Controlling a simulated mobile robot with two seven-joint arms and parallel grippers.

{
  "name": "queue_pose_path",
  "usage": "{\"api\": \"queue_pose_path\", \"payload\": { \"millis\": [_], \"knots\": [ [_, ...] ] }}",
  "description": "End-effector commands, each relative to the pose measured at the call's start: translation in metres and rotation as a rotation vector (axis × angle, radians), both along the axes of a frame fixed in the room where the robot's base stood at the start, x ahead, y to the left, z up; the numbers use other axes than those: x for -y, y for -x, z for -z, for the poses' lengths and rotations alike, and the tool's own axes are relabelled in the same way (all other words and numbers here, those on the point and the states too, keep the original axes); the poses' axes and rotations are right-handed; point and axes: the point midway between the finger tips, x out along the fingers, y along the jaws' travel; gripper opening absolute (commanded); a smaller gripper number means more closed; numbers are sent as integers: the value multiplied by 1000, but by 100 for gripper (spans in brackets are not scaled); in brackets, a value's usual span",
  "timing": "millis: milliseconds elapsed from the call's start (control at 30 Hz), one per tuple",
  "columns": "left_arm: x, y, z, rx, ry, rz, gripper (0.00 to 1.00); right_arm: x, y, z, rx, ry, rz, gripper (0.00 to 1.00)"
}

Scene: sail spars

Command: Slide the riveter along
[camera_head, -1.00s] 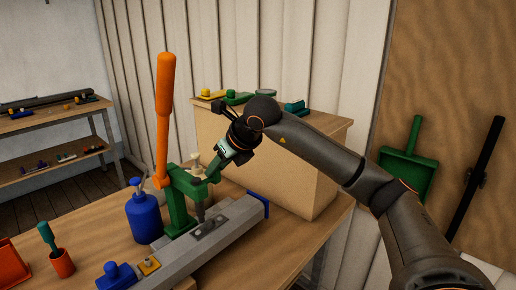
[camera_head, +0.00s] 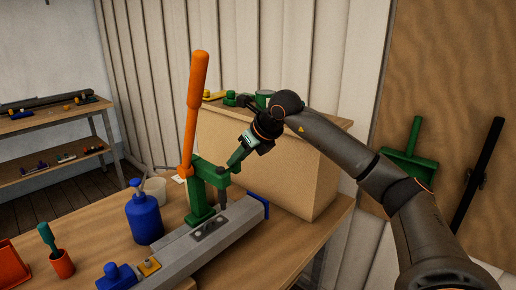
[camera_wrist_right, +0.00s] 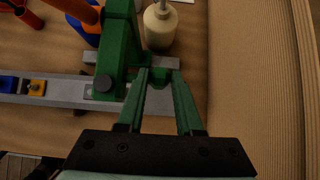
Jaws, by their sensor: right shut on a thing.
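The riveter has a green frame (camera_head: 201,189) and a tall orange lever (camera_head: 196,105). It stands on a long grey metal spar (camera_head: 205,238) on the wooden bench. My right gripper (camera_head: 232,165) reaches the riveter's head from the right. In the right wrist view the gripper's two green fingers (camera_wrist_right: 157,100) are on either side of part of the green frame (camera_wrist_right: 116,50), close to the spar (camera_wrist_right: 60,88). The right gripper is shut on the riveter. My left gripper is not in view.
A blue pump bottle (camera_head: 143,217) stands left of the riveter. A blue clamp (camera_head: 117,276) and a yellow piece (camera_head: 149,266) are at the spar's near end, a blue stop (camera_head: 260,205) at its far end. A cardboard-coloured box (camera_head: 275,165) stands behind.

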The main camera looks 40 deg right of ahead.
Motion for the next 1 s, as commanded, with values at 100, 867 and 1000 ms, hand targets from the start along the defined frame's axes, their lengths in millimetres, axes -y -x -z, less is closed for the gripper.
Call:
{"api": "queue_pose_path", "payload": {
  "millis": [100,867,1000],
  "knots": [
    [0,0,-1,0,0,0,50,10,2,9,-25,4,5,0],
    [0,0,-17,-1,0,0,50,63,-2,8,-26,4,3,0],
    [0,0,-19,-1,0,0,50,71,-3,8,-25,4,3,0]
  ]
}}
